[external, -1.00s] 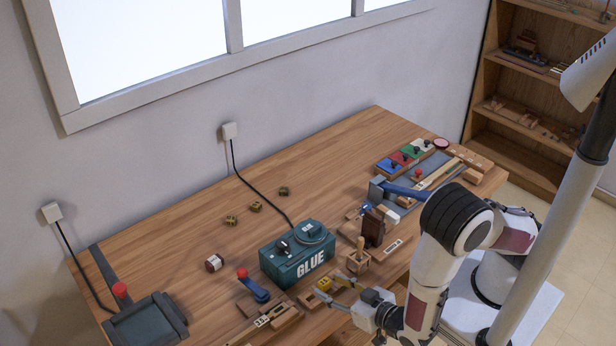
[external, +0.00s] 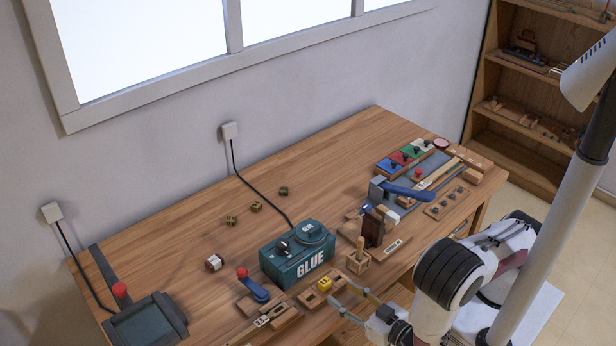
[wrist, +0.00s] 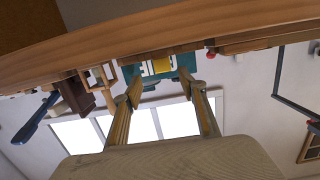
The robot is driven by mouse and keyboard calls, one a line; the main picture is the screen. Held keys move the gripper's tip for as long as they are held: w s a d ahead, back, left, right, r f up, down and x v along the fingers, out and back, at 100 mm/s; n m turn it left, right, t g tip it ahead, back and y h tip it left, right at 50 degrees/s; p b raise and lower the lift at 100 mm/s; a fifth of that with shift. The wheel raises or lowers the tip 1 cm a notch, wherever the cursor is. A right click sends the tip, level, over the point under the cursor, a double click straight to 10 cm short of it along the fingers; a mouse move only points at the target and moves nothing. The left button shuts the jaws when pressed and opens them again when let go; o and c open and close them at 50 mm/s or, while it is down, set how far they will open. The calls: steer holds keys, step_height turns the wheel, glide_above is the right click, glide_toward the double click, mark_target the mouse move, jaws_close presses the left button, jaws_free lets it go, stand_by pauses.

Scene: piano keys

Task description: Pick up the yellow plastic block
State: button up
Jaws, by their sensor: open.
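The yellow plastic block (external: 325,284) sits on a wooden piece near the table's front edge, in front of the green GLUE box (external: 297,256). It also shows in the wrist view (wrist: 162,66), near the top middle, against the green box. My gripper (external: 341,292) is open and empty, to the lower right of the block and apart from it. In the wrist view its two fingers (wrist: 165,90) are spread, with the block seen between and beyond the tips.
A wooden holder with a handle (external: 358,261) and a dark brown block (external: 374,229) stand to the right. The wooden table edge (wrist: 180,35) crosses the wrist view. The table's back middle is mostly clear.

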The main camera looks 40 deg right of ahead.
mark_target(328, 287)
steer(key=shift+w+f, duration=0.2)
steer(key=shift+w, duration=1.05)
steer(key=shift+w+a+f, duration=0.1)
steer(key=shift+w+f, duration=0.05)
steer(key=shift+w, duration=0.7)
steer(key=shift+w+a+f, duration=0.1)
steer(key=shift+w+f, duration=0.1)
steer(key=shift+w, duration=0.65)
steer(key=shift+w+a+f, duration=0.1)
steer(key=shift+w+f, duration=0.05)
steer(key=shift+w, duration=0.7)
steer(key=shift+c, duration=0.4)
steer(key=c, duration=0.9)
